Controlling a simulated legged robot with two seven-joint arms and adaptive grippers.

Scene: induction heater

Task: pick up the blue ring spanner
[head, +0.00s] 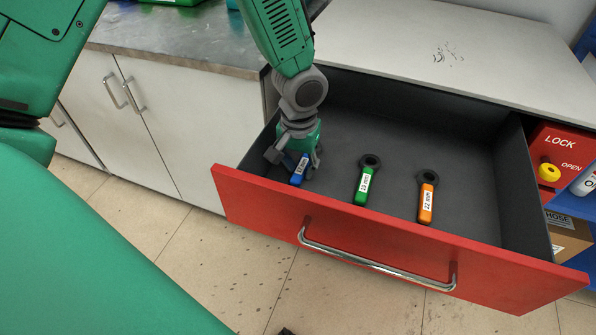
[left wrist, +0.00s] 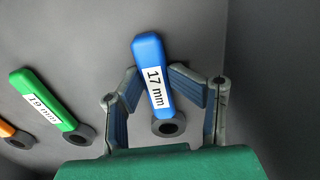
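The blue ring spanner (head: 299,171), marked 17 mm, is at the left of the open drawer. My left gripper (head: 297,157) is down in the drawer over it and hides part of it. In the left wrist view, the blue spanner (left wrist: 153,75) has its ring toward my palm. The fingers of the left gripper (left wrist: 152,72) bend inward, with tips close on both sides of its handle. I cannot tell whether they press on it. My right gripper is not in view.
A green spanner (head: 365,182) and an orange spanner (head: 426,199) lie to the right on the drawer floor. The red drawer front (head: 380,243) and the worktop (head: 450,45) bound the space. The drawer's right side is clear.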

